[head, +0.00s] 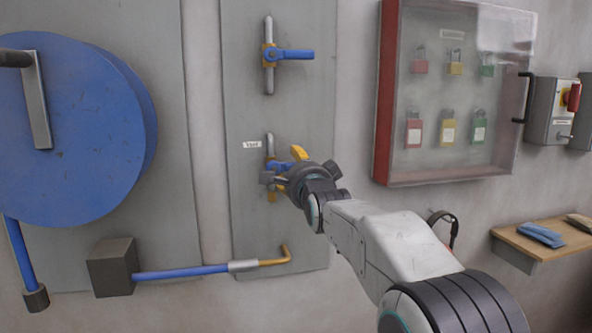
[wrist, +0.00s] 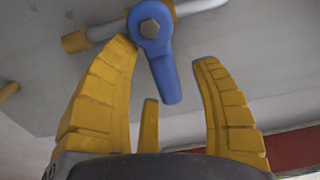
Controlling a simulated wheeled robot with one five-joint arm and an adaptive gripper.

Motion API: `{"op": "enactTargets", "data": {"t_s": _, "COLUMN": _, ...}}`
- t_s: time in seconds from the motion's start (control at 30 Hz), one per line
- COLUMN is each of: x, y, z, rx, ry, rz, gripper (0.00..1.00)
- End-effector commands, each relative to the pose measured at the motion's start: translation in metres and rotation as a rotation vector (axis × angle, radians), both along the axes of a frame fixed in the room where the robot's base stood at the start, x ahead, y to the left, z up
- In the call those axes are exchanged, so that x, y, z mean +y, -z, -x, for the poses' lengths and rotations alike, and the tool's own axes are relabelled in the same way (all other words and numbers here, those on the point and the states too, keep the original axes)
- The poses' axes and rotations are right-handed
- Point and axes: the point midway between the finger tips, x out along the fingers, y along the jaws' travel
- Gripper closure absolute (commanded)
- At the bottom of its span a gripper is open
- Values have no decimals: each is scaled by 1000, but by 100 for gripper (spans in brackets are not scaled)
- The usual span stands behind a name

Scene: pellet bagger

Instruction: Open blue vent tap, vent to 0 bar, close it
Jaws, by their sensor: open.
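The blue vent tap (head: 277,166) sits on a vertical pipe beside a label reading "Vent" (head: 252,145) in the head view, mostly hidden by my gripper. In the wrist view its blue lever (wrist: 165,78) shows with its hex bolt, and it lies crosswise to the pipe (wrist: 200,6). My gripper (wrist: 165,54) is open, with yellow fingers on either side of the lever. The left finger is close to the lever's hub; whether it touches cannot be told. A clear gap shows on the right. In the head view my gripper (head: 284,172) is at the tap. No pressure reading shows.
Another blue-handled tap (head: 290,55) is above on the same panel. A large blue round cover (head: 75,130) is at left, a blue pipe (head: 185,272) below. A padlock cabinet (head: 382,95), a switch box (head: 550,112) and a wooden shelf (head: 520,248) are at right.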

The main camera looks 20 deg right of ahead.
Motion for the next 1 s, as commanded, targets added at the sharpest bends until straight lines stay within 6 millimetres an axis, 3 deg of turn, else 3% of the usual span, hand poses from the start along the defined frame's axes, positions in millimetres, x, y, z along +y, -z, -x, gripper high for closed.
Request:
{"op": "enactTargets", "data": {"t_s": 0.1, "x": 0, "y": 0, "z": 0, "rx": 0, "ry": 0, "rz": 0, "gripper": 39}}
{"op": "enactTargets", "data": {"t_s": 0.77, "x": 0, "y": 0, "z": 0, "rx": 0, "ry": 0, "rz": 0, "gripper": 98}}
{"op": "enactTargets", "data": {"t_s": 1.0, "x": 0, "y": 0, "z": 0, "rx": -1, "ry": 0, "rz": 10, "gripper": 100}}
